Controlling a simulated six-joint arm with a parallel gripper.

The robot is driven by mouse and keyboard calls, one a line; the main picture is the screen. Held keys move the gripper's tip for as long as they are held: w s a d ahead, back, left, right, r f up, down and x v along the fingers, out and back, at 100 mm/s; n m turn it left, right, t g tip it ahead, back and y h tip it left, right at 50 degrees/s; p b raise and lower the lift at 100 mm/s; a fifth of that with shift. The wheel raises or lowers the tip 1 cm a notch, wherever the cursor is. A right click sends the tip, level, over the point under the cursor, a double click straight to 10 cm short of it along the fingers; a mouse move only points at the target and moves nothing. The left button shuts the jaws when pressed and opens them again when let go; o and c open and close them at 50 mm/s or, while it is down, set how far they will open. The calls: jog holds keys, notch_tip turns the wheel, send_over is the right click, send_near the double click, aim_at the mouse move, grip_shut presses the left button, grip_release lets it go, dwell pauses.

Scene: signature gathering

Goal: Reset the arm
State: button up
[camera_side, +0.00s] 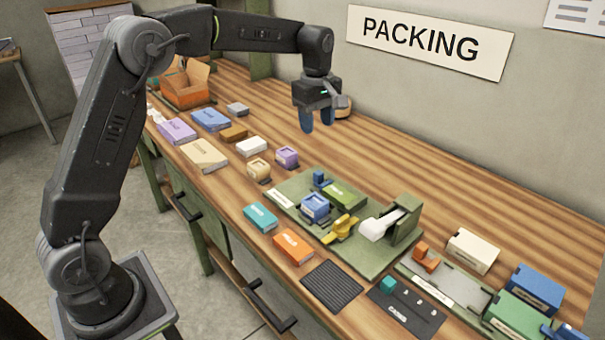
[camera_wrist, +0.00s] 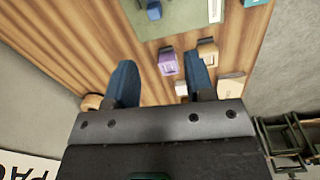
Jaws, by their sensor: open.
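My gripper (camera_side: 318,121) hangs from my raised arm above the far-middle part of the wooden bench, pointing down. Its two blue fingers are apart with nothing between them. In the wrist view the gripper (camera_wrist: 162,82) shows the same open fingers, with bench top and small boxes beyond them. The fingers are clear of the bench objects in the side view. A purple block (camera_side: 287,157) and a tan block (camera_side: 258,169) stand on the bench nearer the front edge than the gripper.
An open orange carton (camera_side: 185,92) stands at the far left. Several flat boxes line the front edge. A round wooden item (camera_side: 343,106) sits behind the gripper. The bench's back right strip is clear.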

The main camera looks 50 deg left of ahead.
jog(key=s+d+r+m+t, duration=0.25)
jog(key=s+r+m, duration=0.3)
jog(key=s, duration=0.35)
jog(key=s+d+f+m+t, duration=0.1)
jog(key=s+m, duration=0.4)
jog(key=s, duration=0.6)
jog(key=s+d+f+m+t, duration=0.1)
jog(key=s+d+m, duration=0.2)
jog(key=s+m, duration=0.3)
jog(key=s, duration=0.5)
jog(key=shift+s+f+t, duration=0.15)
jog(key=shift+f+t, duration=0.05)
jog(key=shift+t, duration=0.15)
jog(key=shift+c, duration=0.4)
